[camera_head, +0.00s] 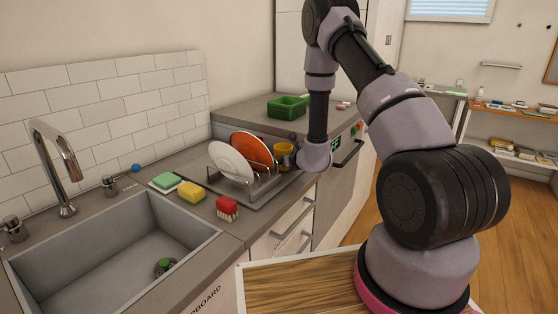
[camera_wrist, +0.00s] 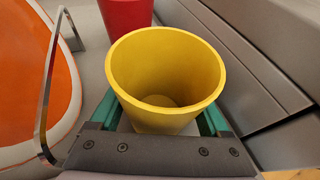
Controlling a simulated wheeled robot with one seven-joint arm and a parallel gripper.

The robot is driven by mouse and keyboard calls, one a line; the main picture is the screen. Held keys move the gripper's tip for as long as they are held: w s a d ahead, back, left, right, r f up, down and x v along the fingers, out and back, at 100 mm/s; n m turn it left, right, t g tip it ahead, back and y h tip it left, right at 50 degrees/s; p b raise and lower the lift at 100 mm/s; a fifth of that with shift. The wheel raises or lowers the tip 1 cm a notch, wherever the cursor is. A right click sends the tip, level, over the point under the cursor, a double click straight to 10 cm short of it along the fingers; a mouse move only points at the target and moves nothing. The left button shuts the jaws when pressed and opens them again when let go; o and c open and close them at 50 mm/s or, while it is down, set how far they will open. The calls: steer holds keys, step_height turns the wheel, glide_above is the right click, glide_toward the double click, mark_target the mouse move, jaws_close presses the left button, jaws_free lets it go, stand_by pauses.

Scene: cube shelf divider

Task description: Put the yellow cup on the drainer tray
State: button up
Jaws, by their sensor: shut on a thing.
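The yellow cup (camera_head: 284,150) is at the right end of the drainer tray (camera_head: 248,204), beside the plates in the head view. In the wrist view the yellow cup (camera_wrist: 165,75) is upright, its open mouth towards the camera, and empty. My gripper (camera_wrist: 160,115) is shut on it, with a green-padded finger on each side. In the head view my gripper (camera_head: 298,156) partly hides the cup. I cannot tell whether the cup's base touches the tray.
An orange plate (camera_head: 252,151) and a white plate (camera_head: 231,162) stand in the wire rack just left of the cup. A red cup (camera_wrist: 126,14) is close beyond it. A sponge (camera_head: 191,192), brush (camera_head: 227,207) and sink (camera_head: 110,250) lie nearer. A green basket (camera_head: 287,106) stands farther back.

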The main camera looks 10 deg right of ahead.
steer(key=shift+f, duration=0.15)
steer(key=o, duration=1.3)
steer(key=shift+s+r, duration=0.1)
steer(key=shift+r, duration=0.1)
steer(key=v, duration=1.2)
steer(key=shift+f, duration=0.1)
